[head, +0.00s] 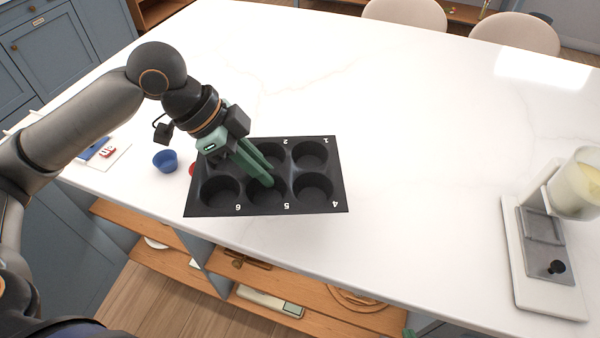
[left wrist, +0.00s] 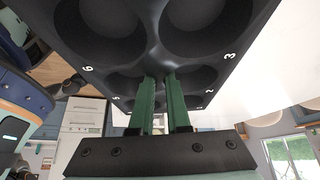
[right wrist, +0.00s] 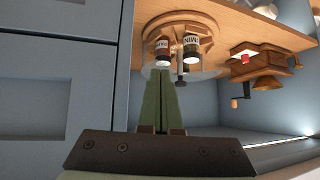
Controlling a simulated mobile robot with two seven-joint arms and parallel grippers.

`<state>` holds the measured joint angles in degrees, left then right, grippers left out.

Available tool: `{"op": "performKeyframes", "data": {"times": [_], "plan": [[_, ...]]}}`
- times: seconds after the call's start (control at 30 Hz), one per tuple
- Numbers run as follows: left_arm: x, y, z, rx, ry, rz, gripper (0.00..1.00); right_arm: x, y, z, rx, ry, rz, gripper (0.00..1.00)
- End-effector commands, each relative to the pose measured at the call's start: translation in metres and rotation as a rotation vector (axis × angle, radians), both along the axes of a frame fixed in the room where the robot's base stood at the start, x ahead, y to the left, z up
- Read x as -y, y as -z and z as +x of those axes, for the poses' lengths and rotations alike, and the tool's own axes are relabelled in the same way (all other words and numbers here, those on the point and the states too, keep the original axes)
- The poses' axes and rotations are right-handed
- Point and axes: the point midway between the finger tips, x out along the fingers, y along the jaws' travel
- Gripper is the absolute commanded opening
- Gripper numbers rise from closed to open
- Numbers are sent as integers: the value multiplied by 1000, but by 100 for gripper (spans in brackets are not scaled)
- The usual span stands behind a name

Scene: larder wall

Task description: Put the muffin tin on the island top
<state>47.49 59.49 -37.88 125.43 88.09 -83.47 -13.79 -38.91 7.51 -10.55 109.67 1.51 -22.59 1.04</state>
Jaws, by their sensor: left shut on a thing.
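The black muffin tin (head: 268,205), with numbered cups, is over the white island top (head: 400,150), close to its front edge. I cannot tell whether it touches the top. My left gripper (head: 266,181) comes down over the tin's middle, hiding part of it, and is shut on the ridge between cups. The left wrist view shows the tin (left wrist: 155,42) close up with both fingers (left wrist: 160,85) at this ridge. My right gripper (right wrist: 163,75) is shut and empty, in front of a lower shelf.
A blue cup (head: 165,161), a partly hidden red item (head: 193,169) and a small card (head: 104,153) lie left of the tin. A scale-like device (head: 543,245) with a cream-filled jug (head: 577,184) stands far right. The middle and back are clear. Jars (right wrist: 191,48) stand on a turntable.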

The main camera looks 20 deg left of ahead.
Motion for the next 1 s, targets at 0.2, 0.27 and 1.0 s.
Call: {"op": "performKeyframes", "data": {"times": [0.2,0.27,1.0], "plan": [[20,26,48,-2,0,-4,0,0,-2,0,0,0,0,0],[23,39,56,-1,0,-4,0,0,-2,0,0,0,0,0],[33,108,87,4,0,-2,0,0,-3,0,1,0,0,0]]}}
